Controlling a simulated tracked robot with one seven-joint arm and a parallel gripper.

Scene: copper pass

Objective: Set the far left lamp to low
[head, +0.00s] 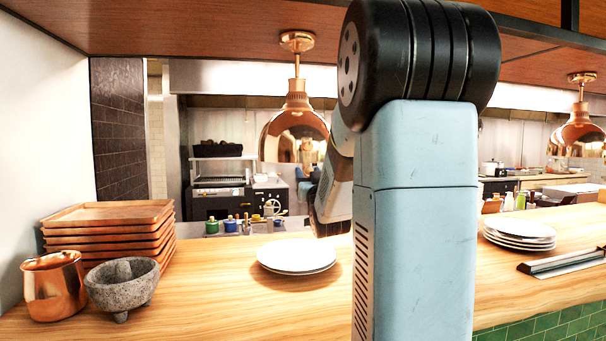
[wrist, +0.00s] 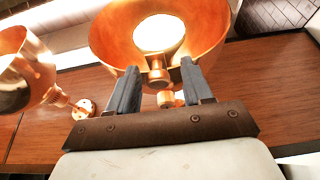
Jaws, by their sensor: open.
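In the head view a copper dome lamp (head: 296,128) hangs left of my arm, and another copper lamp (head: 578,132) hangs at the far right. In the wrist view a copper shade (wrist: 108,38) fills the top, its open underside showing a bright lit bulb (wrist: 159,32). A small copper knob (wrist: 158,76) at its rim lies between my fingers. My gripper (wrist: 160,67) is open, one finger on each side of the knob; contact cannot be told.
A second copper lamp (wrist: 24,75) is at the wrist view's left. The wooden counter (head: 215,290) holds stacked trays (head: 105,238), a copper mug (head: 53,285), a stone mortar (head: 122,286) and plates (head: 297,256). A wooden canopy (head: 180,28) hangs overhead.

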